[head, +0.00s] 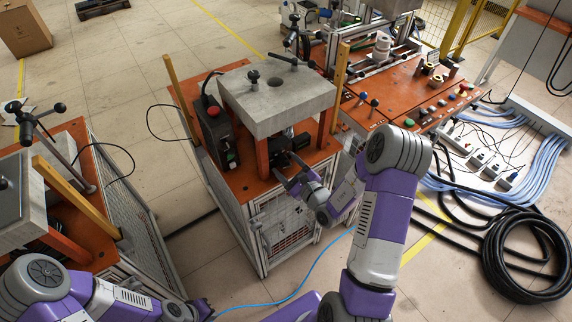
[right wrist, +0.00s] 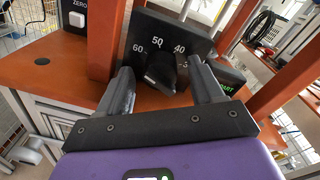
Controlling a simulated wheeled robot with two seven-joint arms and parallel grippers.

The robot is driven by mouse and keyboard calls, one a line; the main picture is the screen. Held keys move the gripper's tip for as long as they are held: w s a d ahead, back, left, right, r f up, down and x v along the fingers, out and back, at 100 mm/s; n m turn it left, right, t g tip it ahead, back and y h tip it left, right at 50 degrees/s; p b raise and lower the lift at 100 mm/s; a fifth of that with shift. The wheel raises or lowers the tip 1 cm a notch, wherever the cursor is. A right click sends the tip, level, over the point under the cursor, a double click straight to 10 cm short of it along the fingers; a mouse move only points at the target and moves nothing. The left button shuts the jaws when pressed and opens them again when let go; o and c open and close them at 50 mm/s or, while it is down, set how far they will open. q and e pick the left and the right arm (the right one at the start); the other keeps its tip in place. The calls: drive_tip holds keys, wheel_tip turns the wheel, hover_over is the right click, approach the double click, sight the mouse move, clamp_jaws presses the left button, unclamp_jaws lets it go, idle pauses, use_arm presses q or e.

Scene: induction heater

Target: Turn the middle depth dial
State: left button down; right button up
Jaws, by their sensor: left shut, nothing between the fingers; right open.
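The depth dial is a black knob (right wrist: 163,70) on a dark panel (right wrist: 150,32) with white numbers such as 60, 50 and 40. In the head view the dark panel (head: 284,142) sits under the grey block of the middle machine. My right gripper (head: 284,172) reaches in front of it. In the right wrist view my right gripper (right wrist: 160,74) is open, with one finger on each side of the knob. I cannot tell whether the fingers touch it. My left gripper (head: 205,308) is low at the bottom left, shut and empty, away from the dial.
A black control box (head: 214,135) with red and green buttons stands left of the dial. Orange posts (right wrist: 108,35) stand close by. Another machine (head: 20,200) is at left; a coiled black hose (head: 520,255) lies at right.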

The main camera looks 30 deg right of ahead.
drive_tip(key=s, duration=0.7)
drive_tip(key=shift+d+r, duration=0.15)
drive_tip(key=shift+d, duration=0.25)
